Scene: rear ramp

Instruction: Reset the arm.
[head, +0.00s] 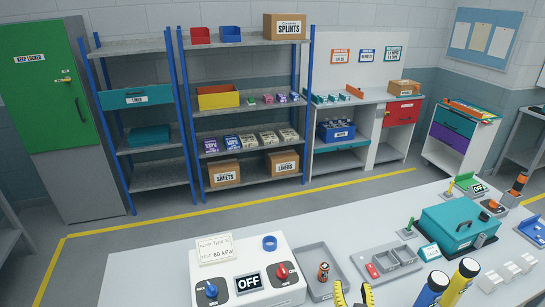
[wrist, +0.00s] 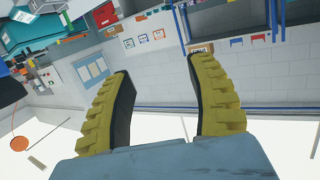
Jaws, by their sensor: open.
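My gripper (wrist: 158,78) shows in the wrist view as two yellow fingers with dark inner pads, spread apart with nothing between them. In the head view only its yellow fingertips (head: 354,294) show at the bottom edge, over the front of the white table (head: 150,262). The rest of the gripper is out of that frame. The wrist view is tilted, with the wall and shelves behind the fingers.
On the table stand a control box (head: 248,262) reading OFF, a grey tray (head: 318,252), a teal case (head: 460,225), and yellow and blue cylinders (head: 462,276) right of my fingertips. Shelves (head: 245,130) line the back wall. The table's left part is clear.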

